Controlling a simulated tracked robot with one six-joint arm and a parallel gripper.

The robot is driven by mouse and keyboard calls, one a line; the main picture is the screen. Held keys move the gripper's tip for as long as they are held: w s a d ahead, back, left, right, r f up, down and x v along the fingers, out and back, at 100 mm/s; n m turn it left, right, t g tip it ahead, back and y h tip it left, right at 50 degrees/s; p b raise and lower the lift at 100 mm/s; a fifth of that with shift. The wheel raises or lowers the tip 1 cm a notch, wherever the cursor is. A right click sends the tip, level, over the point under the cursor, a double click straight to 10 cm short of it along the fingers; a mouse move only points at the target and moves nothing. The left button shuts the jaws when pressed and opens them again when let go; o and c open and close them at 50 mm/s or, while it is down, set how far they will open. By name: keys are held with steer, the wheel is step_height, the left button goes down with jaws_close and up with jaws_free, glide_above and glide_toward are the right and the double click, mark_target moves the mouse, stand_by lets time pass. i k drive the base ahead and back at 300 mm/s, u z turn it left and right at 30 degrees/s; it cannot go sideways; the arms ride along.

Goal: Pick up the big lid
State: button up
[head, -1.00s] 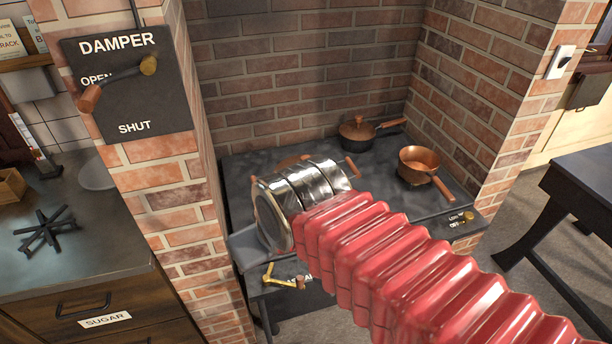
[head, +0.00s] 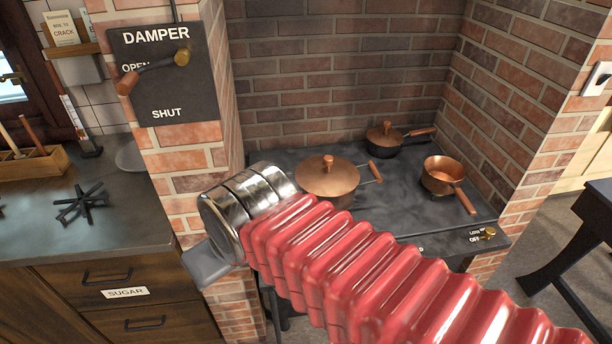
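The big lid (head: 322,178) is a round copper lid with an upright knob in its middle. It sits on a large pan at the left of the black stove top. My gripper (head: 206,266) shows only as a grey piece past the steel wrist, left of and nearer than the lid, in front of the brick pillar. It is apart from the lid in the picture. Its fingertips are mostly hidden, and I cannot tell whether it is open or shut. My red-sleeved arm hides the stove's front left.
A smaller lidded pan (head: 384,142) stands at the back of the stove, and an open copper saucepan (head: 443,176) stands at the right. Brick walls enclose the stove. A damper plate (head: 160,90) with a lever is on the left pillar. A worktop (head: 120,225) lies left.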

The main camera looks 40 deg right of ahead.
mark_target(328, 176)
steer(key=u, duration=1.25)
steer(key=k, duration=1.1)
steer(key=z, duration=1)
steer(key=i, duration=0.9)
